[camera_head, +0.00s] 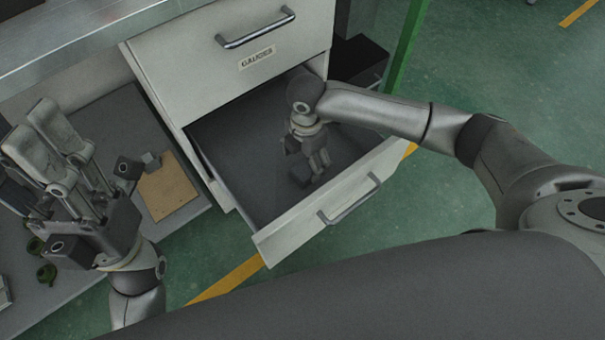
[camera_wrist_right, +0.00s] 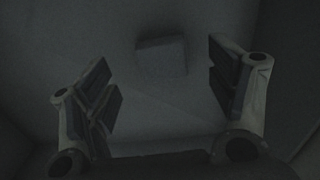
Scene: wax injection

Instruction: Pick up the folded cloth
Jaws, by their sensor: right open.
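The folded cloth (camera_wrist_right: 161,57) shows in the right wrist view as a small, dim, squarish block on the drawer floor, ahead of and between the fingers. In the head view I cannot make it out; my right arm and gripper cover part of the drawer. My right gripper (camera_head: 314,172) points down into the open lower drawer (camera_head: 238,165). Its fingers stand wide apart and empty in the wrist view (camera_wrist_right: 165,85), apart from the cloth. My left gripper (camera_head: 62,150) is at the left, pointing up, with its fingers apart and nothing seen between them.
The upper drawer (camera_head: 262,60), labelled gauges, is shut above the open one. The open drawer's front (camera_head: 290,233) and handle (camera_head: 350,201) bound the space around my right gripper. A shelf at left holds a brown board (camera_head: 165,187) and small green parts (camera_head: 46,272).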

